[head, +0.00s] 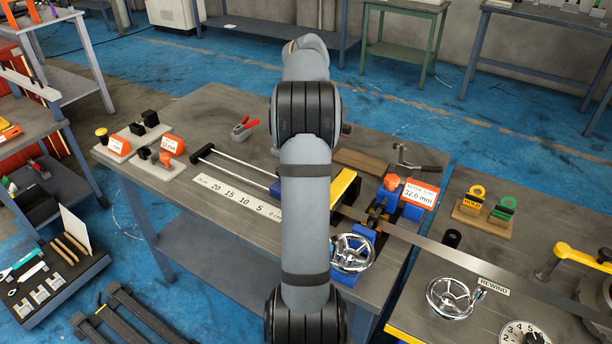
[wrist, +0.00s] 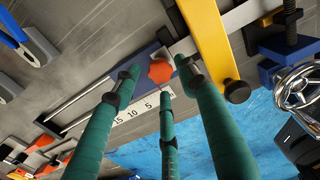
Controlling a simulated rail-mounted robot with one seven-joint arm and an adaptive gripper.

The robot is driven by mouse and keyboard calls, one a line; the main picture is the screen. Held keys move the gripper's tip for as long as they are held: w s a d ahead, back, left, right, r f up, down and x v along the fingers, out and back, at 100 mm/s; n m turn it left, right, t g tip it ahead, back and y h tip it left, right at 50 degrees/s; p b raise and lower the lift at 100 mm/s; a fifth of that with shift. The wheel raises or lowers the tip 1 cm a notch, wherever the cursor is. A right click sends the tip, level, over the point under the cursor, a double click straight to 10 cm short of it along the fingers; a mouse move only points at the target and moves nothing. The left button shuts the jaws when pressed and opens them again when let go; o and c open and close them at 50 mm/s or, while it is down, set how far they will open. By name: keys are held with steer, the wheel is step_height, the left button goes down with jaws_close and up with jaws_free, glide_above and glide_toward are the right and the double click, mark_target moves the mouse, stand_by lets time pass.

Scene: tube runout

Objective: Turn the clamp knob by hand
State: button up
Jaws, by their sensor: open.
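In the wrist view an orange lobed clamp knob (wrist: 160,71) sits near the low end of the white scale (wrist: 125,118), beside a blue block. My gripper (wrist: 160,82) has three green fingers with black joints. They are spread around the knob, with one tip to its left, one to its right and one below it in the picture. The gripper is open; I cannot tell whether any finger touches the knob. In the head view my arm hides the knob and the gripper, while the scale (head: 238,197) shows left of the arm.
A yellow bar (wrist: 210,40) with a black knob (wrist: 237,91) stands close right of the fingers. A chrome handwheel (head: 352,252) and a 32.0 mm gauge sign (head: 420,193) are right of my arm. Red-handled pliers (head: 244,128) lie behind the rods.

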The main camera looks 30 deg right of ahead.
steer(key=shift+f+b, duration=1.05)
steer(key=shift+c, duration=0.2)
steer(key=c, duration=0.9)
steer(key=shift+o, duration=0.2)
steer(key=n, duration=0.3)
steer(key=shift+r+p, duration=0.15)
steer(key=shift+p, duration=0.2)
steer(key=o, duration=0.9)
steer(key=shift+o, duration=0.4)
